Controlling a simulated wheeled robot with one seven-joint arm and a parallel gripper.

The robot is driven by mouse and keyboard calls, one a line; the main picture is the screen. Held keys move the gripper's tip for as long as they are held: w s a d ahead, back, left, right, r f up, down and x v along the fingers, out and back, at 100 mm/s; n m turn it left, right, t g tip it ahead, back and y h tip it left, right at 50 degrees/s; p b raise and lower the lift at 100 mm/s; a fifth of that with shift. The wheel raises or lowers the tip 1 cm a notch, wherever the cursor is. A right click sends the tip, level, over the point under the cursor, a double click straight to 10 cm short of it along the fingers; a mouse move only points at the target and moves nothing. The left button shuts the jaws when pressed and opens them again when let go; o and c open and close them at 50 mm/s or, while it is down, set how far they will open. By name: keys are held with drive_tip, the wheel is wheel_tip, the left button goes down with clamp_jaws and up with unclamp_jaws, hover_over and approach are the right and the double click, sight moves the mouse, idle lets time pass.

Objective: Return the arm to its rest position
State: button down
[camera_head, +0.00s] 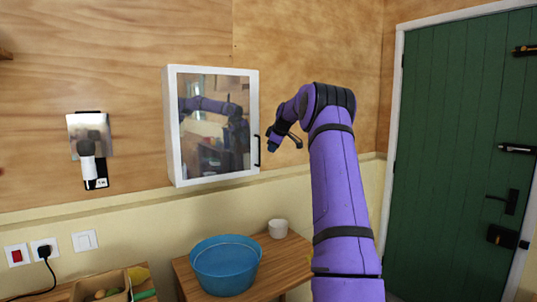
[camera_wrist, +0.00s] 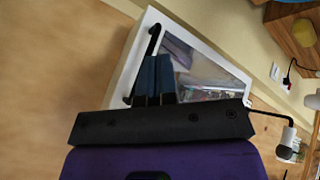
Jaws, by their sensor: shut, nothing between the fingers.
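My purple arm (camera_head: 340,190) rises from the bottom of the head view and bends left at the top. My gripper (camera_head: 272,143) is at its end, just right of the white wall cabinet (camera_head: 174,130). In the wrist view my gripper's two blue-grey fingers (camera_wrist: 155,65) are side by side, shut and empty. The cabinet's mirrored door looks shut. Its black handle (camera_head: 257,151) is close to the left of my gripper. The handle also shows in the wrist view (camera_wrist: 153,40), partly behind the fingers. I cannot tell whether they touch.
A blue bowl (camera_head: 225,270) and a white cup (camera_head: 278,229) stand on a wooden table (camera_head: 285,262) below. A black and white device (camera_head: 90,160) hangs on the wall at left. A green door (camera_head: 450,150) is at right. The space between arm and green door looks clear.

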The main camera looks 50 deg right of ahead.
drive_tip(key=shift+s+d+r, duration=0.2)
drive_tip(key=shift+s+r, duration=0.65)
drive_tip(key=shift+r, duration=0.25)
drive_tip(key=shift+s+d+r, duration=0.15)
drive_tip(key=shift+s+r, duration=0.65)
drive_tip(key=shift+r, duration=0.25)
drive_tip(key=s+a+r+m, duration=0.1)
drive_tip(key=s+a+r, duration=0.15)
drive_tip(key=a, duration=1.05)
drive_tip(key=s+a+r+g, duration=0.1)
drive_tip(key=s+a+r, duration=0.15)
drive_tip(key=a, duration=1.05)
drive_tip(key=s+a+r+m, duration=0.1)
drive_tip(key=s+a+r, duration=0.15)
drive_tip(key=a, duration=0.95)
drive_tip(key=s+a+f+m+y, duration=0.15)
drive_tip(key=s+a+f, duration=0.25)
drive_tip(key=s+a, duration=1)
drive_tip(key=s+a+f+m, duration=0.1)
drive_tip(key=s+f, duration=0.3)
drive_tip(key=s, duration=0.4)
drive_tip(key=s+a+f+m, duration=0.1)
drive_tip(key=s+a+f, duration=0.2)
drive_tip(key=s, duration=0.5)
drive_tip(key=shift+f+g+y, duration=0.3)
drive_tip(key=shift+f+y, duration=0.05)
drive_tip(key=shift+f, duration=0.55)
